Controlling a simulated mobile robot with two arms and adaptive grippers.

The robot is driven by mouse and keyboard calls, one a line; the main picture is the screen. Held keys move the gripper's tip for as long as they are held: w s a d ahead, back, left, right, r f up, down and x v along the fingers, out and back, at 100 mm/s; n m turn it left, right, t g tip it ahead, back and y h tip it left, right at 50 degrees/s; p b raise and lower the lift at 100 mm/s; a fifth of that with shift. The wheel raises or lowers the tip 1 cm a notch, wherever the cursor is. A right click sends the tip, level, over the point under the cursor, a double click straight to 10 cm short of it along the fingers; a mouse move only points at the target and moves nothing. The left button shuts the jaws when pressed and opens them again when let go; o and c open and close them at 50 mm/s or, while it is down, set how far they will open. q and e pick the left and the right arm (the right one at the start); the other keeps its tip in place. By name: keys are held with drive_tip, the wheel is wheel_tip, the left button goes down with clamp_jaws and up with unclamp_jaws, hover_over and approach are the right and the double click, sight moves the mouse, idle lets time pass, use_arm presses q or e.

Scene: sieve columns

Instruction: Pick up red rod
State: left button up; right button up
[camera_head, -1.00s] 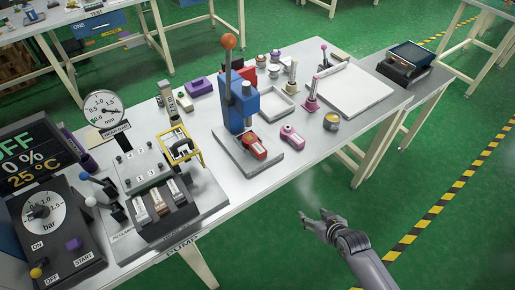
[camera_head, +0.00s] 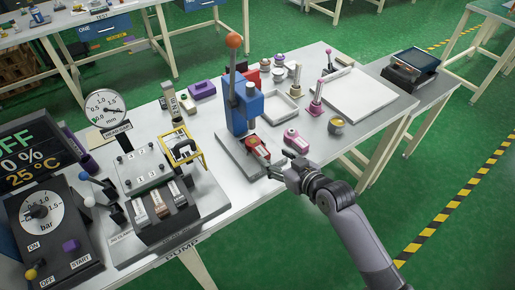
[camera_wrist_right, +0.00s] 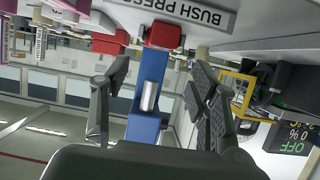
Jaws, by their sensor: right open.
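A red piece (camera_head: 257,150) with a pale label lies on the base of the blue bush press (camera_head: 243,105). It also shows as a red block (camera_wrist_right: 163,36) in the wrist view, where the scene appears upside down. I cannot make out a separate red rod for certain. My right gripper (camera_head: 280,163) is open and empty, just right of the red piece and near the table's front edge, apart from it. In the wrist view its two spread fingers (camera_wrist_right: 155,100) frame the blue press beyond. My left gripper is out of view.
A pink labelled piece (camera_head: 296,140) lies close behind my right gripper. A yellow frame (camera_head: 182,147) and switch panel are to the left.

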sight(261, 150)
drive_tip(key=shift+x, duration=4.1)
clamp_jaws()
